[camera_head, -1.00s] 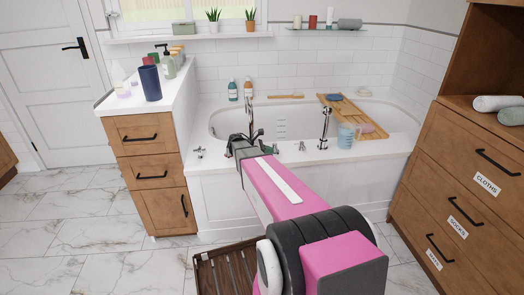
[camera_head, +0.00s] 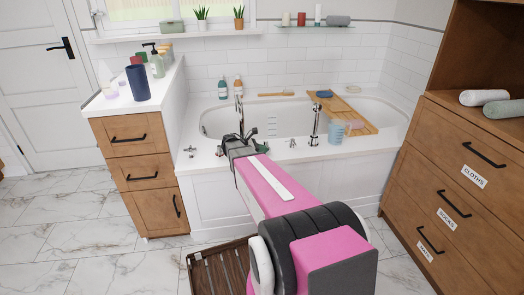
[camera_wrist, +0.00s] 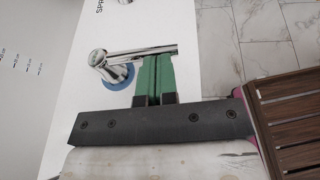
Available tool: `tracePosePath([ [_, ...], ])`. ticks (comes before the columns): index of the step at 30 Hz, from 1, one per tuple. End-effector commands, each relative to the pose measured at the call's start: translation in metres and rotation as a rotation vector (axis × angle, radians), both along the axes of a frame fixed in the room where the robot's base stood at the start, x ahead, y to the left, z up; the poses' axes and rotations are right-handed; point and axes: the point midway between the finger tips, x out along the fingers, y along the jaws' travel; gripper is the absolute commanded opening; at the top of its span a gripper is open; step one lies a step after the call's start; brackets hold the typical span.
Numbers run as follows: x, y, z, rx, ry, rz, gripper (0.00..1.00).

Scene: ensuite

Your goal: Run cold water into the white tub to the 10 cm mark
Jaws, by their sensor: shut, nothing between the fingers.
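The white tub (camera_head: 214,205) stands against the tiled back wall, with a chrome spout (camera_head: 239,105) at its front rim. In the wrist view, dark scale marks (camera_wrist: 28,66) show on white at the left, too small to read. My gripper (camera_head: 238,143) is shut at the front deck, below the spout in the picture. In the wrist view its green fingers (camera_wrist: 160,60) are side by side at a chrome lever (camera_wrist: 140,52) with a blue ring (camera_wrist: 120,80) at its base. I cannot tell whether they touch. The water level is not discernible.
Another chrome handle (camera_head: 191,151) is on the deck to the left. A hand shower (camera_head: 315,125), a wooden bath tray (camera_head: 355,120) and a blue jug (camera_head: 336,131) are to the right. A brown slatted mat (camera_head: 215,275) lies in front. Drawers stand on both sides.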

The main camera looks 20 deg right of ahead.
Motion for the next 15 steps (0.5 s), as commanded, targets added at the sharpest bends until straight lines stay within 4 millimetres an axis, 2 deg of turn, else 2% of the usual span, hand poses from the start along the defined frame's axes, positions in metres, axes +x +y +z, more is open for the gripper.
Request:
tracePosePath([
  [8,-0.007,-0.007,0.001,0.0,0.001,0.096,0.0],
  [15,-0.015,-0.02,0.002,0.0,0.001,0.291,0.0],
])
